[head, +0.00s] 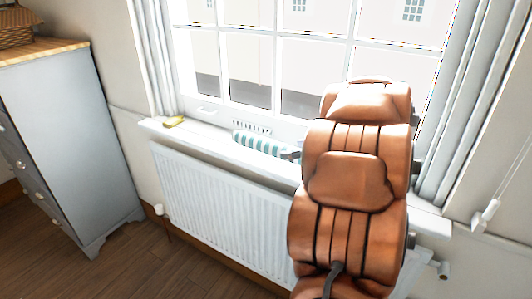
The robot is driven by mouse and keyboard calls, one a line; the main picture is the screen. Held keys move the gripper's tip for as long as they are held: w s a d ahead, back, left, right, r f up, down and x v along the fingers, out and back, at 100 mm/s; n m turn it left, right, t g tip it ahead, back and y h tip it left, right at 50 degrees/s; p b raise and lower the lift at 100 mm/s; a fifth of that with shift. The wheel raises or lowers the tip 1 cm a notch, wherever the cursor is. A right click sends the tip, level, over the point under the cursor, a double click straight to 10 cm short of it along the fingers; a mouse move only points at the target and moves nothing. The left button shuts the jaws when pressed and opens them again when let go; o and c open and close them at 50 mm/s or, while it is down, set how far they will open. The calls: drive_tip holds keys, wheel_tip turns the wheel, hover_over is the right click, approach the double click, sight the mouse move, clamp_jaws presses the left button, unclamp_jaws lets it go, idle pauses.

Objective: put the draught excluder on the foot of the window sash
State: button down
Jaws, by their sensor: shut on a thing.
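The draught excluder (258,143) is a teal-and-white striped roll. It shows just above or on the white window sill (212,133), in front of the foot of the window sash (213,112). I cannot tell whether it touches the sill or the sash. My gripper (293,155) shows only as a small dark part at the roll's right end, shut on it. The rest of the gripper and the roll's right end are hidden behind my brown padded arm. The arm also covers the right part of the window and sill.
A small yellow thing (173,121) lies on the sill's left end. A white radiator (215,200) stands below the sill. A grey chest of drawers (65,140) with a wicker basket (15,27) is at left. Curtains (478,100) hang both sides. The wooden floor (150,265) is clear at lower left.

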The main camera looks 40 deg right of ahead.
drive_tip(key=w+d, duration=0.1)
drive_tip(key=w, duration=0.4)
drive_tip(key=w+d+f+p, duration=0.1)
drive_tip(key=w, duration=0.4)
drive_tip(key=w+d, duration=0.1)
drive_tip(key=w, duration=0.4)
drive_tip(key=shift+w+d+f, duration=0.15)
drive_tip(key=shift+w+d, duration=0.05)
drive_tip(key=shift+d, duration=0.05)
drive_tip(key=shift+s+f, duration=0.1)
drive_tip(key=shift+f, duration=1.65)
drive_tip(key=shift+c, duration=1.2)
unclamp_jaws()
drive_tip(key=shift+s, duration=0.1)
drive_tip(key=v, duration=1.1)
drive_tip(key=shift+s+r, duration=0.2)
drive_tip(key=shift+s, duration=0.15)
